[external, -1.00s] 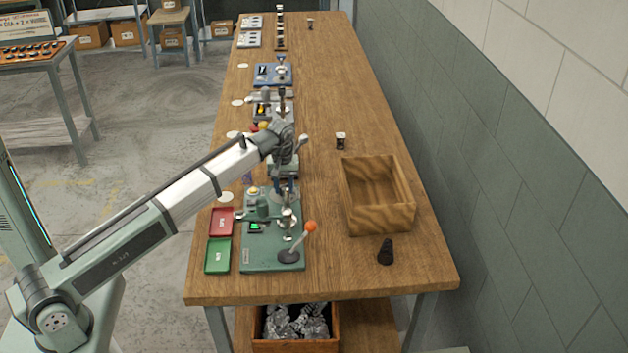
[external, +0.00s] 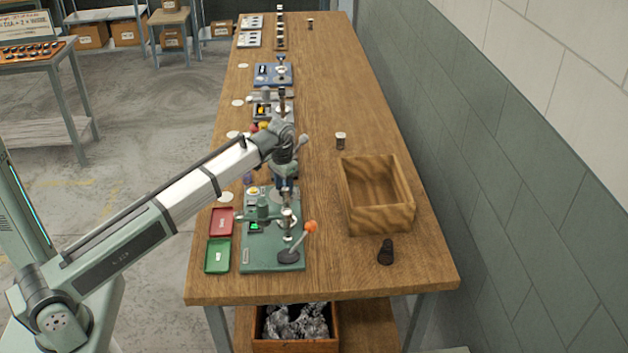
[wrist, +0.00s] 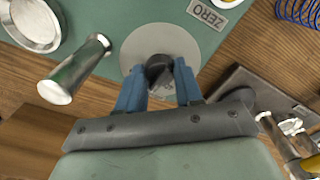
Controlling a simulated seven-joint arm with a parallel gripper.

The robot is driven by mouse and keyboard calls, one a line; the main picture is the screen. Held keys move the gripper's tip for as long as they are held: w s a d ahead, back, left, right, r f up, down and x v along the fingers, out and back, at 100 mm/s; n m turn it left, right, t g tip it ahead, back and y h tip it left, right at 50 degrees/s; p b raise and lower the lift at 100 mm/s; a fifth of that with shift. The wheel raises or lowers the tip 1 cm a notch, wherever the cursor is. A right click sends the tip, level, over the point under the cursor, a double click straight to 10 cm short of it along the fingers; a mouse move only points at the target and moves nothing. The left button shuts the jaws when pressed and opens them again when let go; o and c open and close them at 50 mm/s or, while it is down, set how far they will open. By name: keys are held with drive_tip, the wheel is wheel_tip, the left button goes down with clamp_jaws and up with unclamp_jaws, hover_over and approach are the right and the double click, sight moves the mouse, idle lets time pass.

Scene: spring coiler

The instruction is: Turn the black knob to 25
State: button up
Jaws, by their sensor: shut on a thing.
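The black knob (wrist: 158,69) shows in the wrist view at the centre of a round grey dial plate (wrist: 130,50) on a green base. My gripper (wrist: 160,82) has its two blue fingers on either side of the knob and is shut on it. The dial's markings are too blurred to read, and the fingers cover part of it. In the external view my gripper (external: 285,180) points down at the far end of the green machine (external: 275,257). The knob is hidden there behind my arm and gripper.
In the wrist view a metal post (wrist: 75,68) stands left of the dial, with a round metal dish (wrist: 35,22) behind it.

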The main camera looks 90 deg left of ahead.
drive_tip(key=m, duration=0.5)
drive_tip(key=shift+m, duration=0.4)
idle(0.4)
drive_tip(key=o, duration=1)
drive_tip(key=shift+o, duration=0.2)
wheel_tip(320, 180, up, 14)
drive_tip(key=shift+f, duration=0.1)
